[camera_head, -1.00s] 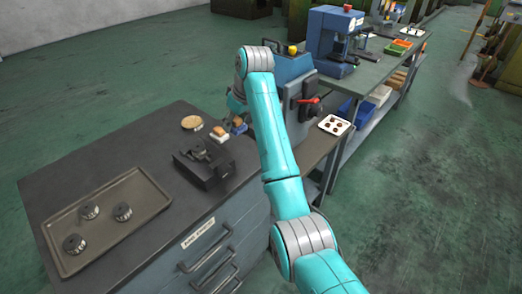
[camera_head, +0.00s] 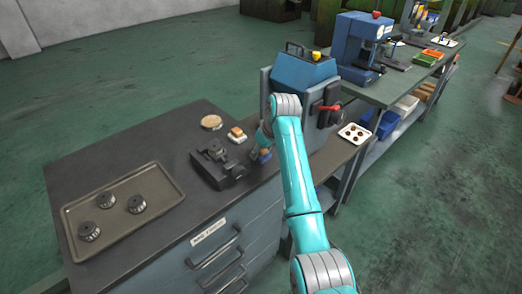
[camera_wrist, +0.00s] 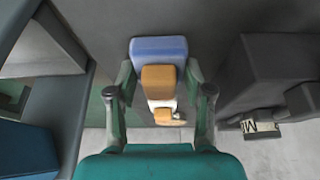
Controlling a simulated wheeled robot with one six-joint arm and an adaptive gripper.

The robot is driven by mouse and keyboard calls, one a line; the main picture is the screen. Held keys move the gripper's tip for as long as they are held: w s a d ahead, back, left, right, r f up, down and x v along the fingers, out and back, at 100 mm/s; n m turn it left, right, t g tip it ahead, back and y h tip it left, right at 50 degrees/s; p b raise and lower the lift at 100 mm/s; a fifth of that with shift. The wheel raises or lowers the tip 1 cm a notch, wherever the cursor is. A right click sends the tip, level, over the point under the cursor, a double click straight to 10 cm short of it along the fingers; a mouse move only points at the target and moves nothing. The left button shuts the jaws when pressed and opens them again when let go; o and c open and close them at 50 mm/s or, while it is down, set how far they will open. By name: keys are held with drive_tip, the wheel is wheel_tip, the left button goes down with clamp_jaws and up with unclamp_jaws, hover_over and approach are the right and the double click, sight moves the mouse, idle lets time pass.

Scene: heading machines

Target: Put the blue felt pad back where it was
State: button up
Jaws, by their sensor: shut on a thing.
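The blue felt pad (camera_head: 262,156) has a blue body and a tan wooden block on it. In the wrist view the blue felt pad (camera_wrist: 160,47) sits between my fingertips, with its tan block facing the camera. My gripper (camera_wrist: 160,78) is shut on it. In the head view my gripper (camera_head: 266,143) is at the right end of the dark bench top (camera_head: 120,147), right of the black vise. My arm partly hides the gripper there. I cannot tell whether the pad touches the bench.
A white pad with a tan block (camera_head: 237,135) and a round tan disc (camera_head: 211,122) lie behind the black vise (camera_head: 217,165). A tray (camera_head: 70,225) with several dark round parts is at left. A blue-grey machine (camera_head: 303,75) stands close to the right, beside a white plate (camera_head: 354,133).

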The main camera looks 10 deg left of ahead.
drive_tip(key=o, duration=1.1)
drive_tip(key=shift+f, duration=0.1)
drive_tip(key=v, duration=1.2)
drive_tip(key=shift+a, duration=0.1)
drive_tip(key=shift+s, duration=0.1)
